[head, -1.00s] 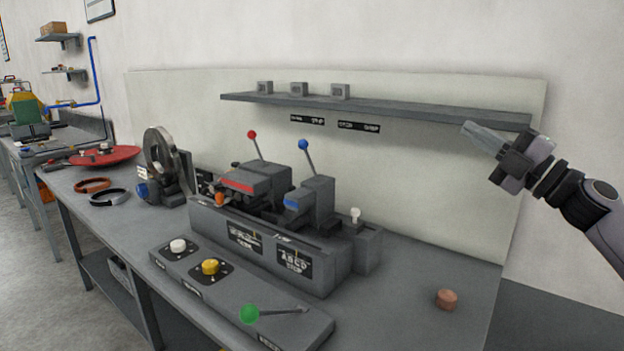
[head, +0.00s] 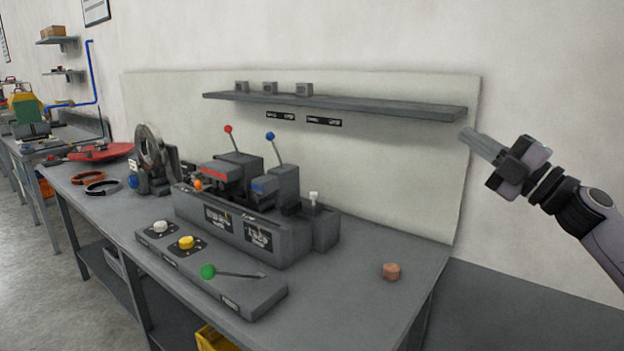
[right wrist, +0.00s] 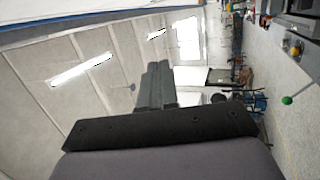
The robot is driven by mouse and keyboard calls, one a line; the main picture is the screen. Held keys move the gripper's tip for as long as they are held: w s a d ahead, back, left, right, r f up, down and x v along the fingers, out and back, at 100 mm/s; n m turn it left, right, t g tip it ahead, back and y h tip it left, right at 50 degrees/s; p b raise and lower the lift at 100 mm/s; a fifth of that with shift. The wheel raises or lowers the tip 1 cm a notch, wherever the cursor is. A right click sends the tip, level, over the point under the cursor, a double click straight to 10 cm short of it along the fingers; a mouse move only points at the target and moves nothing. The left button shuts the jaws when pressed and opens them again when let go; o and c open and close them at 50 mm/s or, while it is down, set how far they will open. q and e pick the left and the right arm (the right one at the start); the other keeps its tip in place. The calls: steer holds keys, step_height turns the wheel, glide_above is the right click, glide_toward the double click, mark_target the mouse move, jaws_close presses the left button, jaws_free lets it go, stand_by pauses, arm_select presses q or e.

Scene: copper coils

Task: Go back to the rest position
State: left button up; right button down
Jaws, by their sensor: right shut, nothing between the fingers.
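My right gripper (head: 480,145) is raised at the right of the head view, its fingers together and empty, pointing left toward the end of the wall shelf. In the right wrist view its closed fingers (right wrist: 158,85) show against the ceiling and the far room, with nothing between them. It is clear of the workbench (head: 345,290) and above its right end. My left gripper is out of view.
The bench holds a grey machine (head: 245,225) with red and blue levers, a control panel (head: 235,290) with a green-knobbed lever, and a copper piece (head: 391,271). A shelf (head: 380,106) with small grey blocks is on the back panel. Floor lies left.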

steer(key=s+a+f+m+h, duration=0.25)
steer(key=f+m, duration=0.25)
steer(key=f, duration=0.5)
steer(key=s+a+f+m+t+h, duration=0.1)
steer(key=s+a+f+m+h, duration=0.2)
steer(key=f, duration=0.7)
steer(key=s+a+f+m+h, duration=0.2)
steer(key=f+m, duration=0.4)
steer(key=f, duration=0.4)
steer(key=s+f+m+g+h, duration=0.5)
steer(key=s+f+m+g, duration=0.2)
steer(key=s+f, duration=1.6)
steer(key=s+m, duration=0.2)
steer(key=s, duration=0.1)
